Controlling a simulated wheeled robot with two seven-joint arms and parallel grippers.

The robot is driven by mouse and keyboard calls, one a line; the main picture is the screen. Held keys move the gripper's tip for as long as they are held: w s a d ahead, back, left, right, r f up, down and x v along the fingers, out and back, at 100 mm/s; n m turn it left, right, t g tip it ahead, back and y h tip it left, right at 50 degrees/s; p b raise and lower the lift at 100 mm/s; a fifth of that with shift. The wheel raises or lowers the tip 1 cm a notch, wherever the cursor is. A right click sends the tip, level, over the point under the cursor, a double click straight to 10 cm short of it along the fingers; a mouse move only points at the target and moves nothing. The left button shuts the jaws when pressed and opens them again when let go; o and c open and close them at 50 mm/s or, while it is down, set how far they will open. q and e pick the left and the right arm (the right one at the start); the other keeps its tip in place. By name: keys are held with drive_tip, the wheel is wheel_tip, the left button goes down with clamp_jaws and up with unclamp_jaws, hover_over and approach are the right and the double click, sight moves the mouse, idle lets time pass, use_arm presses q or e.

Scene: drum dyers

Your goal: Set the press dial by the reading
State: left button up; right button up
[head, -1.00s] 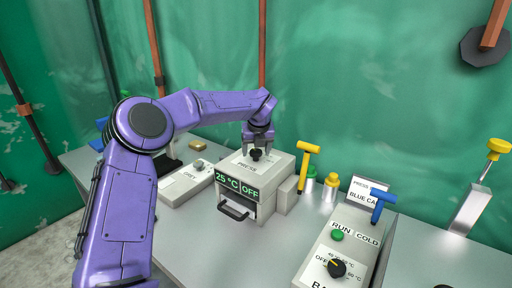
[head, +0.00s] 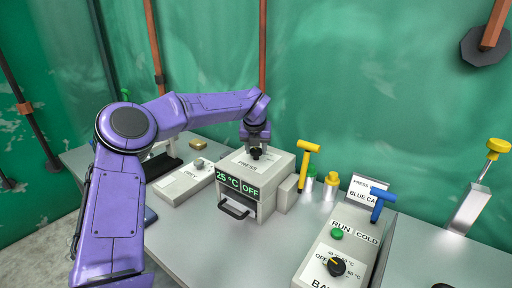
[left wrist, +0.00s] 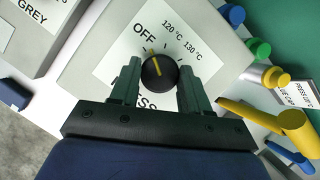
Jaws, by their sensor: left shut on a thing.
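The press (head: 254,176) is a pale box on the bench, with a front display reading "25 °C" and "OFF". Its dial (left wrist: 160,72) is a black knob with a yellow pointer on the top plate, marked OFF, 120 °C and 130 °C. The pointer is toward OFF in the left wrist view. My left gripper (head: 256,152) is above the press top, its fingers on either side of the dial and shut on it. The fingers hide part of the dial in the head view. My right gripper is not in view.
A grey-labelled unit (head: 187,181) stands left of the press. A yellow T-handle (head: 306,162) and small yellow and green capped containers stand right of it. A sign (head: 366,191) and a bath control box (head: 338,254) with a blue T-handle (head: 381,203) are farther right.

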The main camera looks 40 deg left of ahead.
use_arm(q)
drive_tip(key=m+p, duration=0.1)
drive_tip(key=m, duration=0.1)
drive_tip(key=m+h+p, duration=0.1)
drive_tip(key=m, duration=0.1)
drive_tip(key=shift+a+r+t+h, duration=0.15)
drive_tip(key=shift+t+h, duration=0.15)
drive_tip(key=shift+t, duration=0.1)
drive_tip(key=shift+m+h+p, duration=0.5)
drive_tip(key=shift+m+p, duration=0.6)
drive_tip(key=shift+m, duration=0.4)
drive_tip(key=o, duration=1)
drive_tip(key=shift+o, duration=0.2)
drive_tip(key=shift+s+r, duration=0.15)
drive_tip(key=b+v, duration=0.2)
drive_tip(key=v, duration=0.8)
drive_tip(key=shift+b, duration=0.4)
